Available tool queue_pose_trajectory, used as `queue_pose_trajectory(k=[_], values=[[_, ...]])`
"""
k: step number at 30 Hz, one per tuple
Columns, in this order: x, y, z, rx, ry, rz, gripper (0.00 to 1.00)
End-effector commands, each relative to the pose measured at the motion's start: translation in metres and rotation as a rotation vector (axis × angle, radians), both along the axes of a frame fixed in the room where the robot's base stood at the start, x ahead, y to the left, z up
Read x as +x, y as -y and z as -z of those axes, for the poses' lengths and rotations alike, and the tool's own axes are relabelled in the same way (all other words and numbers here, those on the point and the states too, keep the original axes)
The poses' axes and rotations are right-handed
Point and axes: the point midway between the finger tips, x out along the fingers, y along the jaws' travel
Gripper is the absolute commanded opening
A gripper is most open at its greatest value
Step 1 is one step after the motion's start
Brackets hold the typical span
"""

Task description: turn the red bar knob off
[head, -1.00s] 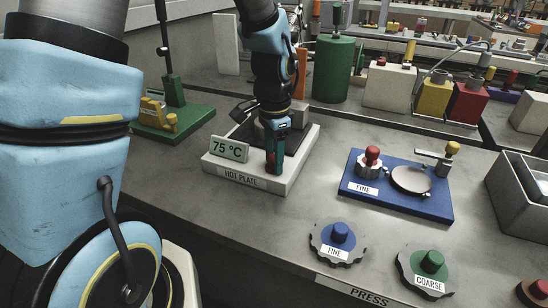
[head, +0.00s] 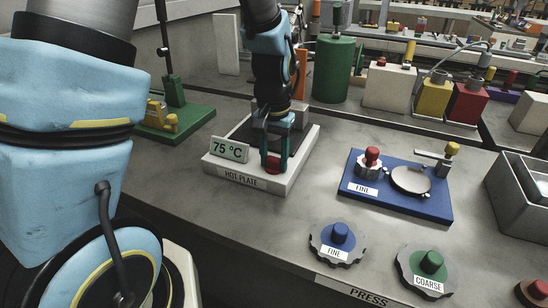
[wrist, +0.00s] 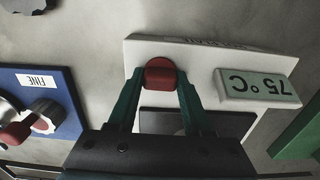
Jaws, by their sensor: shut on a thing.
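The wrist view also shows the display (wrist: 257,86), upside down, reading 75 °C. The black plate top is partly hidden behind the fingers.
A blue base (head: 398,205) labelled FINE with a red-topped knob stands to the right. Blue (head: 338,240) and green (head: 430,270) knobs sit at the front right. A green stand (head: 185,125) is at left. Bare bench lies between the hot plate and the blue base.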

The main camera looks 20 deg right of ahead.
Motion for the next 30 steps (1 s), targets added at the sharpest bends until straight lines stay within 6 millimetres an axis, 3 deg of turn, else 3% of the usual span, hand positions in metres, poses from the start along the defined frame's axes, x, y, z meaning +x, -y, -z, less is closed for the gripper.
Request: queue_pose_trajectory(k=[16,17,24,30], values=[[-0.0001,-0.0001,-0.0001,0.001,-0.001,-0.03,0.0],[-0.0001,-0.0001,-0.0001,0.001,-0.001,-0.03,0.51],[-0.0001,-0.0001,-0.0001,0.0,0.0,-0.028,0.78],[-0.0001,-0.0001,0.0,0.0,0.0,-0.027,0.8]])
